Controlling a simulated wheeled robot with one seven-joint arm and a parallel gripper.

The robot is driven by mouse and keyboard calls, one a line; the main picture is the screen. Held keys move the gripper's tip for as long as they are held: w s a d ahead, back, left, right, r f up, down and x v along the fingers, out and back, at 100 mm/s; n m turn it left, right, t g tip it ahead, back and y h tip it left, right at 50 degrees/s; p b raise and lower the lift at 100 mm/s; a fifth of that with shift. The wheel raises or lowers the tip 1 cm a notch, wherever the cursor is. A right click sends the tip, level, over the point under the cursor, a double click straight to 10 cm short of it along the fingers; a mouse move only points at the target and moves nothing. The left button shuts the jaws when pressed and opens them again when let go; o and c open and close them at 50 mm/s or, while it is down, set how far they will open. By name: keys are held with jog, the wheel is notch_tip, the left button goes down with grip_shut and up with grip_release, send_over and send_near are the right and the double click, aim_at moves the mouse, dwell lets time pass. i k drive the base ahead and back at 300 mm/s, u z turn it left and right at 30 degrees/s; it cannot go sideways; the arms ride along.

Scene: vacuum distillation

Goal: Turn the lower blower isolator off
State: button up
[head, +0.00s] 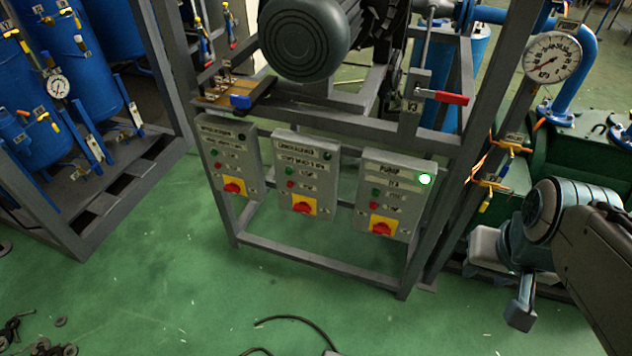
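Three grey control boxes hang in a row on the front of the grey frame. The knob's exact angle is too small to read. My gripper (518,285) is at the right, well apart from the boxes. Its fingers are partly hidden by the view angle, and I see nothing held.
A red-handled lever (451,98) juts out above. A cable (290,319) lies on the green floor, otherwise mostly clear before the boxes.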

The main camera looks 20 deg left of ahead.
aim_at(303, 207)
jog(key=k, duration=0.55)
jog(key=u, duration=0.35)
jog(key=i, duration=0.65)
jog(key=u, duration=0.7)
jog(key=i, duration=0.5)
jog(key=u, duration=0.15)
